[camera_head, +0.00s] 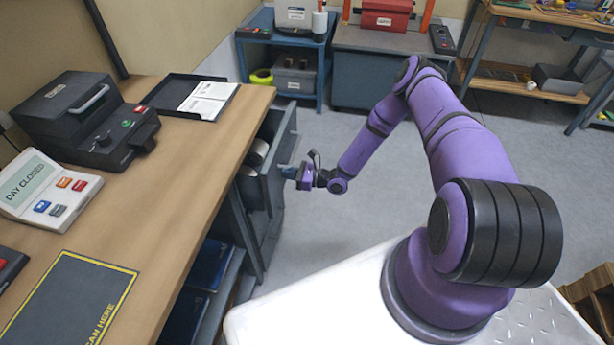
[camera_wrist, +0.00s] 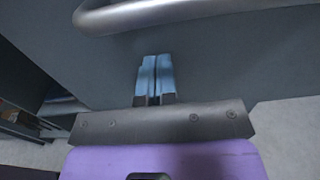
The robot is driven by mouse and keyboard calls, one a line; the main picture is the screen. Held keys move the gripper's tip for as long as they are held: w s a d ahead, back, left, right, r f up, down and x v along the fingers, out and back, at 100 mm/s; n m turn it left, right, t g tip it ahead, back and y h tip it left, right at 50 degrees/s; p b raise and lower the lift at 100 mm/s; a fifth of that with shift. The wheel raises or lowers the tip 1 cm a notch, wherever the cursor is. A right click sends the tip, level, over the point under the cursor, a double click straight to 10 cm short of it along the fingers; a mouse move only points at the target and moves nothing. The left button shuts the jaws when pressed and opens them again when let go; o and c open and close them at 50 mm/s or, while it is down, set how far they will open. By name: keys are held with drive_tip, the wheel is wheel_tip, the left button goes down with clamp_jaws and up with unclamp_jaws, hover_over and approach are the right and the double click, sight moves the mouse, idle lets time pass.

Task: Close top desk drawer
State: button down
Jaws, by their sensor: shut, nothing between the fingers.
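The top desk drawer (camera_head: 284,133) stands pulled out from the right side of the wooden desk (camera_head: 168,200). Its grey front faces my arm, and pale rolls (camera_head: 258,152) show inside it. My gripper (camera_head: 290,172) is at the outer side of the drawer front, with its fingers shut and empty. In the wrist view the blue fingertips (camera_wrist: 156,66) point at a grey front panel (camera_wrist: 240,62), below a curved metal handle (camera_wrist: 190,12). I cannot tell whether the tips touch the panel. Part of the drawer front is hidden behind my gripper.
Blue binders (camera_head: 210,265) sit on a shelf under the desk. The desk top carries a black machine (camera_head: 85,115), a "DAY CLOSED" terminal (camera_head: 45,190) and a black tray (camera_head: 165,97). Grey floor (camera_head: 320,120) is open beyond the drawer; a blue cart (camera_head: 283,55) stands at the back.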

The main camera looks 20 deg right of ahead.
drive_tip(key=x, duration=0.8)
drive_tip(key=shift+w+a, duration=0.2)
drive_tip(key=shift+a, duration=0.05)
drive_tip(key=shift+w+a+r, duration=0.1)
drive_tip(key=shift+w+a, duration=0.1)
drive_tip(key=shift+a, duration=0.05)
drive_tip(key=shift+r, duration=0.1)
